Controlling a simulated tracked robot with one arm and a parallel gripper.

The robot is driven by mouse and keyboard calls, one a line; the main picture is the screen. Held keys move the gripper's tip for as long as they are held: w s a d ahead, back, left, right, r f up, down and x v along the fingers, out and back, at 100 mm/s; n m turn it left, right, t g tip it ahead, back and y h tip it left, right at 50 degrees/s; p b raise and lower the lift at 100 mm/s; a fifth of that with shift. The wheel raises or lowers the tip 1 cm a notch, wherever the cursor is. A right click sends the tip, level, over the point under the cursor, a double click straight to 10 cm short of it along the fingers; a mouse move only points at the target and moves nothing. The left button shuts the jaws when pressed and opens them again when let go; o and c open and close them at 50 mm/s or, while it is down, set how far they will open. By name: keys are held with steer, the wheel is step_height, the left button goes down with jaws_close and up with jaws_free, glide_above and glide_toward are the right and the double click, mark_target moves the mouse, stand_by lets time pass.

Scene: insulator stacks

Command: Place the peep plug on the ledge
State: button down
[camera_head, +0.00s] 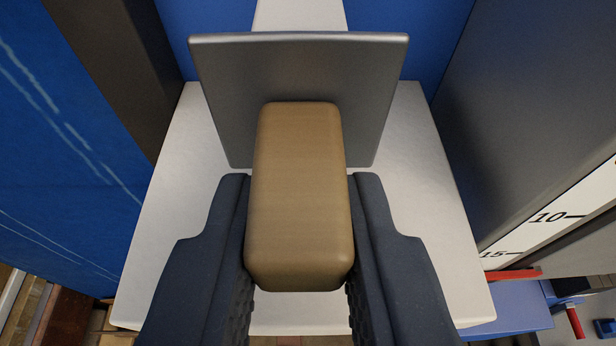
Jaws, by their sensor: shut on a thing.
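The peep plug appears as a tan rounded block (300,195) in front of an upright grey metal plate (225,90); the block seems to be its handle. My gripper (300,180) is shut on the tan block, with one dark finger along each side. A white ledge (165,255) spreads below and around the plug. The plate's lower edge shows close over the ledge, but I cannot tell whether it touches. The block hides the middle of the plate, and my fingers hide part of the ledge.
A blue wall (405,45) stands behind the plate. A dark post (115,60) and a blue panel (60,160) flank the left. A grey panel (540,110) with a number scale (550,220) flanks the right. A red-handled item (575,322) lies at the lower right.

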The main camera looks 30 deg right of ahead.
steer(key=shift+w+d+f, duration=0.1)
steer(key=shift+w+d, duration=0.15)
steer(key=shift+w, duration=0.1)
steer(key=shift+f+p, duration=0.35)
steer(key=shift+f, duration=1.3)
steer(key=c, duration=1.3)
jaws_free()
steer(key=shift+f, duration=0.15)
steer(key=shift+s, duration=0.1)
steer(key=b+v, duration=0.1)
steer(key=v, duration=1.1)
steer(key=shift+b, duration=0.35)
steer(key=shift+a, duration=0.25)
